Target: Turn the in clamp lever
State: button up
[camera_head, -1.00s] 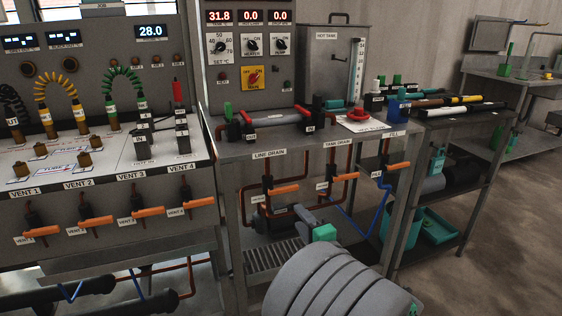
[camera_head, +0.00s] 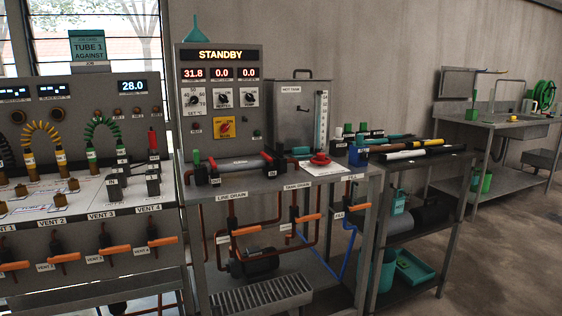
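A grey tube (camera_head: 240,164) lies across the bench between two dark clamp blocks with small tags. The right clamp block (camera_head: 278,158) appears to carry the IN tag (camera_head: 271,174), though the print is very small. A red lever-like piece (camera_head: 267,157) shows at its left side. The left clamp block (camera_head: 201,173) has a green upright piece (camera_head: 196,157) and a red piece (camera_head: 212,163). I cannot tell how far either lever is turned. My gripper is not in view.
The panel behind reads STANDBY (camera_head: 220,55). Orange-handled drain valves (camera_head: 253,230) hang below the bench. A side cart (camera_head: 408,163) holds rods. Floor at right is open.

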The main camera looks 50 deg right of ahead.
aim_at(267, 157)
jog(key=k, duration=0.1)
jog(key=z, duration=1.25)
jog(key=i, duration=0.35)
jog(key=z, duration=0.3)
